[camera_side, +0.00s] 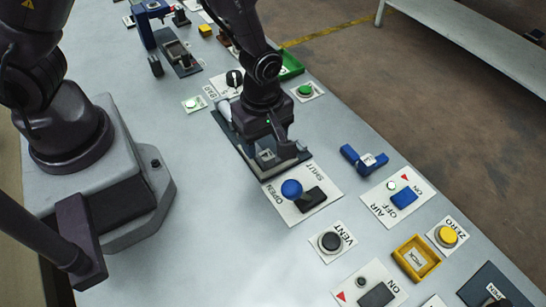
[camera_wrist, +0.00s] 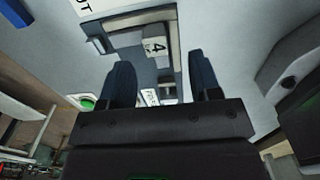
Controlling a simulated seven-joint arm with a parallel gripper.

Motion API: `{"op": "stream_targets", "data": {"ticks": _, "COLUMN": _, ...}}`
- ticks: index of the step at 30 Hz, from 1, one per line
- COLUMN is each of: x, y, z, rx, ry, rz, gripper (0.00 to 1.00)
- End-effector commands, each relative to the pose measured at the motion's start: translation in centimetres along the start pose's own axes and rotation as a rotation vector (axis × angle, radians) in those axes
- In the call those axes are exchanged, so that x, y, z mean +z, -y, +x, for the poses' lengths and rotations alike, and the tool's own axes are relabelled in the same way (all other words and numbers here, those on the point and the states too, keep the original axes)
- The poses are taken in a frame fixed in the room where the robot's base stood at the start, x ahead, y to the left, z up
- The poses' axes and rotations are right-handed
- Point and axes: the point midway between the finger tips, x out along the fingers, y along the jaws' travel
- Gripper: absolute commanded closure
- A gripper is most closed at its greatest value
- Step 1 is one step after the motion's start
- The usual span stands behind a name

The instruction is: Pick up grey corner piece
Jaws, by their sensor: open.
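My gripper (camera_side: 272,143) points down over a dark grey fixture plate (camera_side: 246,150) at the middle of the bench. In the wrist view my gripper (camera_wrist: 163,78) has its two dark fingers wide apart, with nothing clearly held. A grey piece with a white label marked 4 (camera_wrist: 156,48) lies between and beyond the fingers there; it looks like the grey corner piece. In the side view a grey part (camera_side: 266,157) shows just beside the fingertips, partly hidden by my gripper. I cannot tell whether the fingers touch it.
A blue L-shaped piece (camera_side: 352,155) lies to the right. A yellow tray (camera_side: 417,258) and several buttons and switches are nearer the camera. Bare bench (camera_side: 230,240) is free at the front left.

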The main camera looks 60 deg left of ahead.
Motion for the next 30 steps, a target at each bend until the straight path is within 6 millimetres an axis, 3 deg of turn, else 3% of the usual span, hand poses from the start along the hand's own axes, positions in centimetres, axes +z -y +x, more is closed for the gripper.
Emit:
{"op": "stream_targets", "data": {"ticks": 9, "x": 0.1, "y": -0.5, "z": 4.3, "rx": -0.003, "ry": -0.002, "rz": -0.001, "gripper": 0.43}}
{"op": "stream_targets", "data": {"ticks": 19, "x": 0.2, "y": -0.5, "z": 4.9, "rx": 0.000, "ry": 0.000, "rz": 0.001, "gripper": 0.43}}
{"op": "stream_targets", "data": {"ticks": 26, "x": 0.2, "y": -0.5, "z": 4.9, "rx": 0.000, "ry": 0.000, "rz": 0.001, "gripper": 0.95}}
{"op": "stream_targets", "data": {"ticks": 30, "x": 0.2, "y": -0.5, "z": 4.9, "rx": 0.000, "ry": 0.000, "rz": 0.000, "gripper": 1.00}}
